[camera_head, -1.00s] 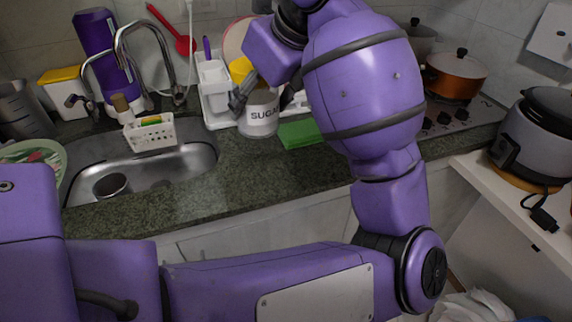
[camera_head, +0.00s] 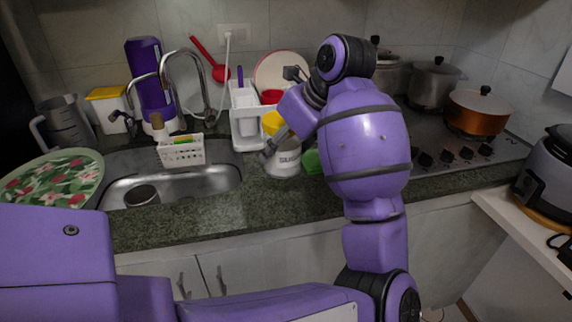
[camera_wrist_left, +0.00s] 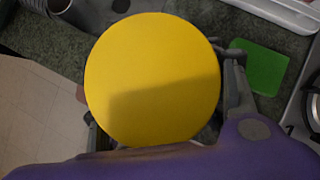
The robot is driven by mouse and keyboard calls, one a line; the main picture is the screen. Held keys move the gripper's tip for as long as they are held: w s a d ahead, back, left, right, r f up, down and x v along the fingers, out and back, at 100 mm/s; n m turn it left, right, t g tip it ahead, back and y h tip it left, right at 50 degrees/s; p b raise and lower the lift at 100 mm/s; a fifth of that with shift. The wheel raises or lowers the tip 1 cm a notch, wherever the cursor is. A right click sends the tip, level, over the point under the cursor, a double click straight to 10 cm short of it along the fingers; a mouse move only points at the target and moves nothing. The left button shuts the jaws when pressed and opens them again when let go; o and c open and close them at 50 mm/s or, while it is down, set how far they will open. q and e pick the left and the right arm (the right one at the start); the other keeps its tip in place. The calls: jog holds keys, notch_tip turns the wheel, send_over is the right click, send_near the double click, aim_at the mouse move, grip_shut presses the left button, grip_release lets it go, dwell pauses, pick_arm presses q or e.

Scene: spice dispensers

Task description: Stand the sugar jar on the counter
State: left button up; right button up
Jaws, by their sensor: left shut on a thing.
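The sugar jar (camera_head: 284,162) is white with a "SUGAR" label and a yellow lid (camera_head: 271,123). It is upright at the counter (camera_head: 240,210), right of the sink; I cannot tell whether its base touches the surface. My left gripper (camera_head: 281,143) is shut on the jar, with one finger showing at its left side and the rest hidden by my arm. In the left wrist view the round yellow lid (camera_wrist_left: 152,78) fills the middle, with finger parts on both sides. My right gripper is not in view.
A white rack (camera_head: 247,138) stands behind the jar, and a green board (camera_head: 312,161) lies at its right. The sink (camera_head: 215,180) with a white basket (camera_head: 181,151) is at the left. The stove (camera_head: 470,150) is at the right. Counter in front of the jar is clear.

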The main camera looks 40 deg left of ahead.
pick_arm(q)
jog(key=w+f, duration=0.1)
jog(key=w+a+f, duration=0.1)
jog(key=f, duration=0.2)
jog(key=shift+w+a, duration=0.25)
jog(key=shift+w, duration=0.15)
jog(key=shift+w+a+f, duration=0.1)
jog(key=shift+w+f, duration=0.05)
jog(key=shift+f, duration=0.85)
jog(key=shift+w+f, duration=0.1)
jog(key=shift+f, duration=0.9)
jog(key=o, duration=1.8)
jog(key=shift+f, duration=0.1)
jog(key=shift+r, duration=0.2)
jog(key=v, duration=1.2)
jog(key=shift+s, duration=0.1)
